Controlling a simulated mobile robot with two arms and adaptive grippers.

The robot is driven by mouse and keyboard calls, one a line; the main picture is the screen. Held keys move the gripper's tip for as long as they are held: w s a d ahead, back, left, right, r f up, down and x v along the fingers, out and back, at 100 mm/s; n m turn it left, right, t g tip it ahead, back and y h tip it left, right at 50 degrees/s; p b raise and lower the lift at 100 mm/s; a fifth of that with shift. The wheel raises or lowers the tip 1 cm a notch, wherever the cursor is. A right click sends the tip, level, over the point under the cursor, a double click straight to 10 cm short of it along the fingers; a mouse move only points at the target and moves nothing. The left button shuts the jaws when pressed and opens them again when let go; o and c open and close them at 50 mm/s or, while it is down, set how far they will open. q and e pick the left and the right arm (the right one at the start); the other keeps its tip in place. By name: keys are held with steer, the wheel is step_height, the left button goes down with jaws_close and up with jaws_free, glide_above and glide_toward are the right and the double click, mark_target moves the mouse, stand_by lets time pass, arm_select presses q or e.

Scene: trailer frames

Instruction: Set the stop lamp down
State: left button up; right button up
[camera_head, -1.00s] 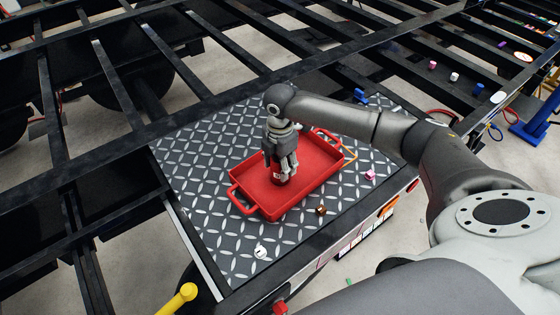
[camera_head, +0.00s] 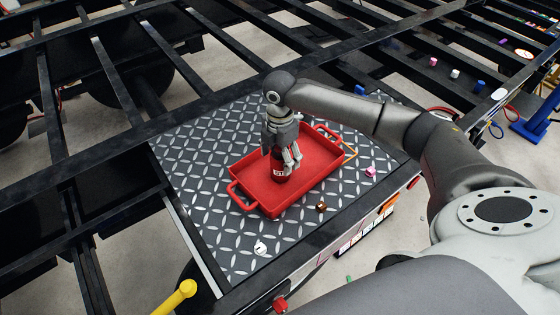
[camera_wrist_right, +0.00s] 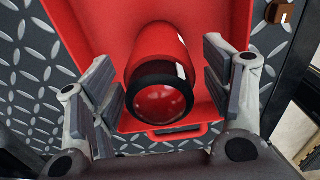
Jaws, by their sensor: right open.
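The stop lamp (camera_head: 279,173) is a dark red cylinder with a white label and a black rim. It stands inside the red tray (camera_head: 248,172), which has a handle at each end. My right gripper (camera_head: 283,160) points down over the lamp. In the right wrist view the lamp (camera_wrist_right: 163,75) lies between the spread fingers of the right gripper (camera_wrist_right: 162,90), with a gap on each side. The gripper is open and does not touch the lamp there. My left gripper is not in view.
The tray rests on a diamond-plate deck (camera_head: 205,215). A small brown block (camera_head: 321,207), a pink block (camera_head: 370,171) and a white piece (camera_head: 260,248) lie around it. Black frame rails with open gaps extend behind. A yellow handle (camera_head: 188,289) is at the front.

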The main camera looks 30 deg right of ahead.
step_height(320, 180, up, 10)
steer(key=shift+b, duration=0.95)
steer(key=shift+a+f, duration=0.1)
